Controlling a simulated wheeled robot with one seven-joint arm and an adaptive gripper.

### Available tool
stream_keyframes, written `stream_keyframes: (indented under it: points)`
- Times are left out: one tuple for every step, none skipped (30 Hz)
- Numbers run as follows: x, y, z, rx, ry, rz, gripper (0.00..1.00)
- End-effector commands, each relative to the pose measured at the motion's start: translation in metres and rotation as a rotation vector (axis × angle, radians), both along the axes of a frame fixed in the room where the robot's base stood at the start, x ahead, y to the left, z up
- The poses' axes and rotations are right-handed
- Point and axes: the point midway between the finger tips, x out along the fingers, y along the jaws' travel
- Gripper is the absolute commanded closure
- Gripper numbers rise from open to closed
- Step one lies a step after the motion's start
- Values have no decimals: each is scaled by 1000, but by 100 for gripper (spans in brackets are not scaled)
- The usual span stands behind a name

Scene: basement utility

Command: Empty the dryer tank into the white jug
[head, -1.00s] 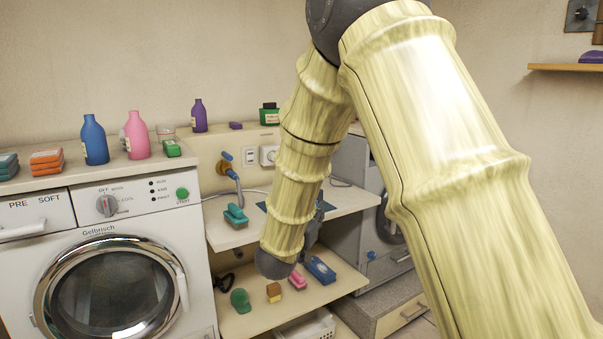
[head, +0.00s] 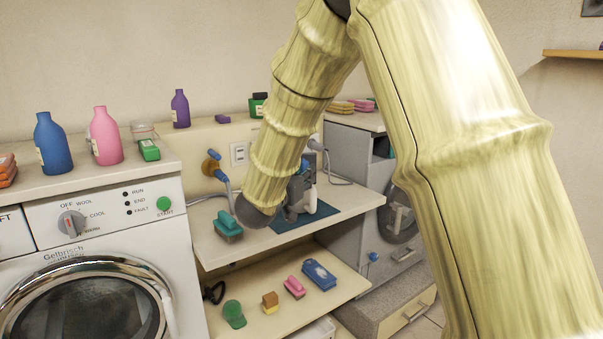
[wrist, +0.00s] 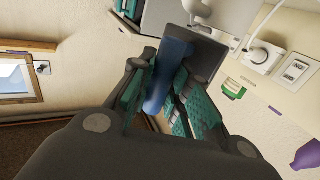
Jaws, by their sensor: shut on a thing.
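My gripper (head: 296,192) is mostly hidden behind my arm in the head view. In the wrist view its teal-padded fingers (wrist: 165,95) are shut on the blue handle (wrist: 172,72) of a dark grey piece (wrist: 207,52), which looks like the dryer tank. The white jug (head: 311,196) stands on the teal mat on the upper shelf, right beside my gripper and partly hidden by it. A white shape near the top of the wrist view (wrist: 232,14) may be the jug. The grey dryer (head: 352,160) stands at the right, partly behind my arm.
A teal brush (head: 228,228) lies on the upper shelf (head: 230,250), left of my gripper. The lower shelf holds several small items, including a blue one (head: 319,274). A washer (head: 120,240) with bottles on top stands left. A tap (head: 212,167) projects from the wall.

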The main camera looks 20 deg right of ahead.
Motion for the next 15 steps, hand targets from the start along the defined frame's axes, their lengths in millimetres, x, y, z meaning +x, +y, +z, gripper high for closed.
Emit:
stream_keyframes:
  points:
    - [0, 0, 5, 2, 3, 0, 100]
    - [0, 0, 6, 3, 7, 0, 100]
    - [0, 0, 7, 6, 14, 0, 100]
    - [0, 0, 8, 8, 20, 0, 100]
    - [0, 0, 10, 9, 26, 0, 100]
    - [0, -1, 11, 13, 35, -1, 100]
    - [0, -1, 12, 15, 40, -1, 100]
    - [-1, -2, 13, 18, 46, -2, 100]
    - [-1, -3, 14, 20, 56, -4, 100]
    - [-2, -4, 15, 22, 62, -5, 100]
    - [-2, -4, 16, 25, 68, -5, 100]
    - [-2, -4, 17, 29, 76, -6, 100]
    - [-2, -5, 18, 30, 82, -6, 100]
    - [-2, -5, 19, 33, 89, -6, 100]
    - [-2, -5, 20, 36, 98, -6, 100]
